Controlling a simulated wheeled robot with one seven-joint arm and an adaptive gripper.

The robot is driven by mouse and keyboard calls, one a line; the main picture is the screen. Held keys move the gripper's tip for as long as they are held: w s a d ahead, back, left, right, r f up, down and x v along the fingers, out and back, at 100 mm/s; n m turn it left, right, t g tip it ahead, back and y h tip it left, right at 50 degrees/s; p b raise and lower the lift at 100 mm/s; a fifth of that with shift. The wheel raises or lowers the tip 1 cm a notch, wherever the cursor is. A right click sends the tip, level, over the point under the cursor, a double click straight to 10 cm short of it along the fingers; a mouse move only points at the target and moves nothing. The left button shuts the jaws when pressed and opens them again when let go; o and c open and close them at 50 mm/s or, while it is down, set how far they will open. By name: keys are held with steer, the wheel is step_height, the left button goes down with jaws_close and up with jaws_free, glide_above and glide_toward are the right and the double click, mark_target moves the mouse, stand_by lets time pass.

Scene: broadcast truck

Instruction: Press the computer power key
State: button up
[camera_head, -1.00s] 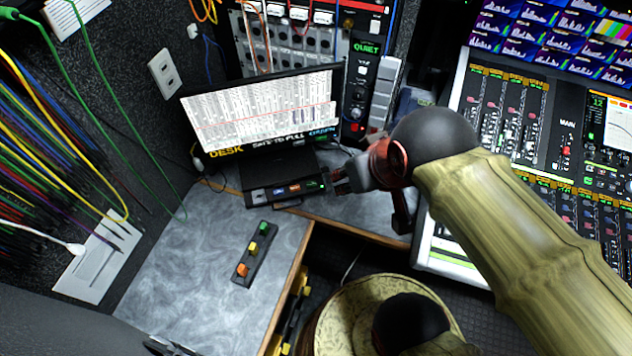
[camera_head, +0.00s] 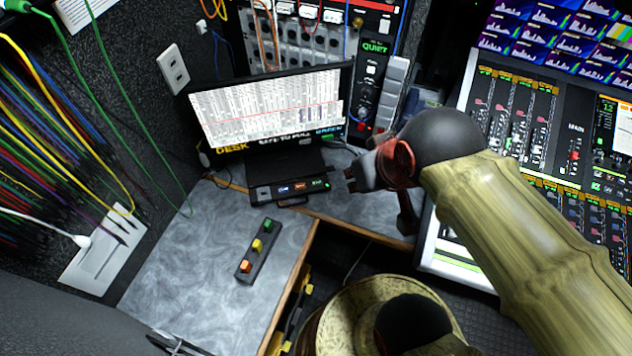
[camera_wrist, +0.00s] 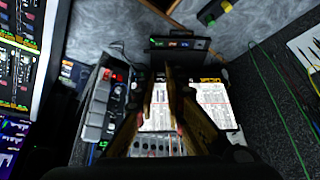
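A low black box (camera_head: 262,191) with a row of small lit keys, blue, orange and green, lies on the desk in front of the monitor (camera_head: 270,108). It also shows in the wrist view (camera_wrist: 180,49), ahead of the fingertips. Which of its keys is the power key is too small to read. My gripper (camera_head: 349,180) is to the right of the box in the head view, apart from it and empty. Its two fingers (camera_wrist: 162,68) show a narrow gap in the wrist view, so it looks only partly open.
A strip with green, yellow and orange buttons (camera_head: 258,250) lies on the grey desk (camera_head: 195,275). A mixing console (camera_head: 500,120) stands at right, close to my arm. A panel with a QUIET sign (camera_head: 376,47) is behind. Cables hang at left.

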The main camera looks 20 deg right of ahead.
steer(key=shift+r, duration=0.1)
jaws_close()
stand_by(1.1)
